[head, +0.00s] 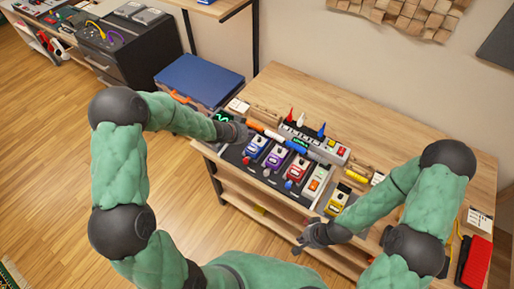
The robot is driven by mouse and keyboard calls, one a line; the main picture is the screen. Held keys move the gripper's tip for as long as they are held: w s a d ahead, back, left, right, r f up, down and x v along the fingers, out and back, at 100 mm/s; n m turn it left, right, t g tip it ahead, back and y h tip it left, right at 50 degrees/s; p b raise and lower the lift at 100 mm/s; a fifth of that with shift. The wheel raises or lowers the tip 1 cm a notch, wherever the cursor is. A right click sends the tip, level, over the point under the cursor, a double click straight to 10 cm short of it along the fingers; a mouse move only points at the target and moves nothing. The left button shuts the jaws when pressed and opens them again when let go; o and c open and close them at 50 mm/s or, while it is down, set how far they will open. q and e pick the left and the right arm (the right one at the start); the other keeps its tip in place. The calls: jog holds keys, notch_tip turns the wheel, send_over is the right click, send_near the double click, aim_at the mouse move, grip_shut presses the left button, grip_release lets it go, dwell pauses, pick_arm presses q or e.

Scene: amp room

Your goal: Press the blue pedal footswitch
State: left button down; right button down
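The blue pedal (257,147) sits on a dark pedalboard (229,153) on the wooden bench, at the left end of a row of pedals. Its footswitch is too small to make out clearly. My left gripper (240,133) is just to the upper left of the blue pedal, over the board's left end. Whether it touches anything cannot be told. My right gripper (306,239) is at the bench's front edge, below the yellow pedal (338,199) and well away from the blue one. The fingers of both grippers are too small to judge.
Beside the blue pedal are a purple pedal (275,157), a red pedal (297,169) and a white pedal (315,183). A back row holds a long white unit (326,147) and small coloured items. A blue case (198,80) stands behind on the left. The bench's back right is clear.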

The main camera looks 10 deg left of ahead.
aim_at(250, 150)
pick_arm(q)
jog(key=shift+w+a+r, duration=0.1)
jog(key=shift+w+r, duration=0.1)
jog(key=shift+f, duration=0.1)
notch_tip(250, 150, down, 8)
jog(key=b, duration=0.7)
jog(key=shift+b, duration=0.4)
jog(key=shift+f+b, duration=0.35)
jog(key=shift+b, duration=0.05)
jog(key=shift+f, duration=0.1)
dwell(0.7)
jog(key=shift+f, duration=0.3)
